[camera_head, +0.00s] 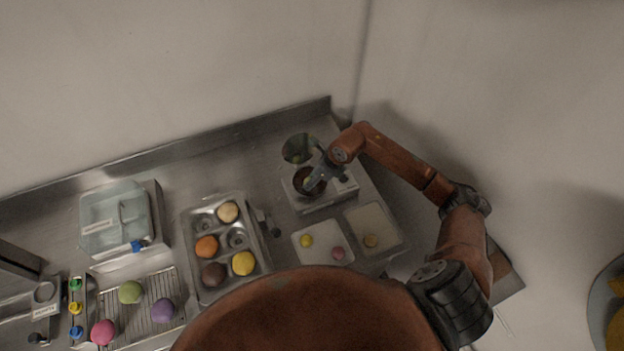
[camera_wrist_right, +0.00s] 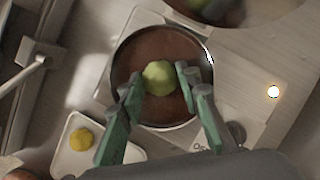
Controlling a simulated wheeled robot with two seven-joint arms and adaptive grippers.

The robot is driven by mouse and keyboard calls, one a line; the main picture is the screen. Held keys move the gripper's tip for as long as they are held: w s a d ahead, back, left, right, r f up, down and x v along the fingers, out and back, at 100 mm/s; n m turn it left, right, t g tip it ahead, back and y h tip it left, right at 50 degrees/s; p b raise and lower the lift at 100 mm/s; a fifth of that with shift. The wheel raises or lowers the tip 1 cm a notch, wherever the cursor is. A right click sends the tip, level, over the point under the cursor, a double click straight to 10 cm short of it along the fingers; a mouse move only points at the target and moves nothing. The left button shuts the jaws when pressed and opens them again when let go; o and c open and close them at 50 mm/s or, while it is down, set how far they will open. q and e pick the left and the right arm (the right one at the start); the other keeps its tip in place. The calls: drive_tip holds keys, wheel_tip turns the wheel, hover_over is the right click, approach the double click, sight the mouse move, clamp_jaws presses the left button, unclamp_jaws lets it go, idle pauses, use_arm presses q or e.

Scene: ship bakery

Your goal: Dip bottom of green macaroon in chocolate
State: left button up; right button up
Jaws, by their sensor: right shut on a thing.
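My right gripper (camera_head: 318,177) reaches in from the right and is over the round pot of brown chocolate (camera_head: 304,190). In the right wrist view its green-padded fingers (camera_wrist_right: 160,88) are shut on a green macaroon (camera_wrist_right: 159,77). The macaroon is over the middle of the pot, with chocolate (camera_wrist_right: 165,48) showing all around it. I cannot tell whether its bottom touches the chocolate. Another green round piece (camera_head: 131,292) lies on a wire rack at the left. My left gripper is not in view.
A green-toned bowl (camera_head: 300,149) stands behind the pot. Two pale trays (camera_head: 318,228) (camera_head: 384,219) with small pieces lie in front. A metal tray (camera_head: 213,282) with several coloured rounds is left of them. A clear-lidded box (camera_head: 110,215) stands far left.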

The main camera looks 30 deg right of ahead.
sight(308, 178)
drive_tip(key=shift+r, duration=0.15)
drive_tip(key=shift+r+p, duration=0.7)
drive_tip(key=shift+r, duration=0.9)
drive_tip(key=shift+r, duration=0.1)
drive_tip(key=shift+r+p, duration=1.15)
drive_tip(key=shift+r, duration=1.75)
drive_tip(key=shift+a, duration=0.1)
